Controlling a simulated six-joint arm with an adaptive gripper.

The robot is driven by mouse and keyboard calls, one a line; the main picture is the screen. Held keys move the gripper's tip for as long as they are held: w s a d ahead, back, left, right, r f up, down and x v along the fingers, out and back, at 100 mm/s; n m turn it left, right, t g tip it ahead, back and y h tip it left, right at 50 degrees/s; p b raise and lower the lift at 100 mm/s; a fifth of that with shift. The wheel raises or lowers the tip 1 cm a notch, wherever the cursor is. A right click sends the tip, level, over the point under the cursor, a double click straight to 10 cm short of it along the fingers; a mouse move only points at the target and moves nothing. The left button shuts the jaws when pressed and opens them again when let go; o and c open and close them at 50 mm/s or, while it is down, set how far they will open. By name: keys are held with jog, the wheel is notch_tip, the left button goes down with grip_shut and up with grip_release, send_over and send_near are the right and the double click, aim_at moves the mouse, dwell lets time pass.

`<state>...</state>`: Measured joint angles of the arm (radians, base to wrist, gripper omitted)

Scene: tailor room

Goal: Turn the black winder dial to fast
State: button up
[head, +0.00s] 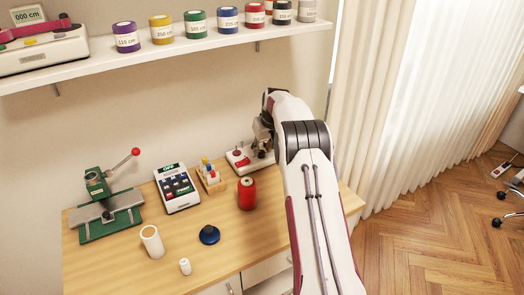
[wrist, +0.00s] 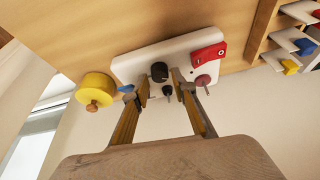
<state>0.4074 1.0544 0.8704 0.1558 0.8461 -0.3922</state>
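The winder is a white base (wrist: 140,62) with a red block (wrist: 207,55) at one end, and it also shows at the back right of the table in the head view (head: 236,160). A black round knob (wrist: 159,71), seemingly the dial, stands on the base. A smaller dark peg (wrist: 167,90) and a pinkish disc (wrist: 202,80) are near it. My gripper (wrist: 160,79) is open, its two fingers apart on either side of the black knob. Contact cannot be told. The dial's marking and setting are not readable. In the head view my arm hides much of the winder.
A yellow spool (wrist: 95,90) stands beside the winder. A red spool (head: 246,194), a rack of small bobbins (head: 211,181) and a calculator-like device (head: 177,189) are left of it. A green press (head: 107,215) is farther left. A shelf (head: 160,52) runs above.

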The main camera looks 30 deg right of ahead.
jog(key=shift+x, duration=0.8)
grip_shut()
dwell(1.0)
grip_release()
jog(key=shift+r, duration=0.15)
jog(key=v, duration=1.1)
jog(key=shift+s+r, duration=0.15)
jog(key=shift+r, duration=0.25)
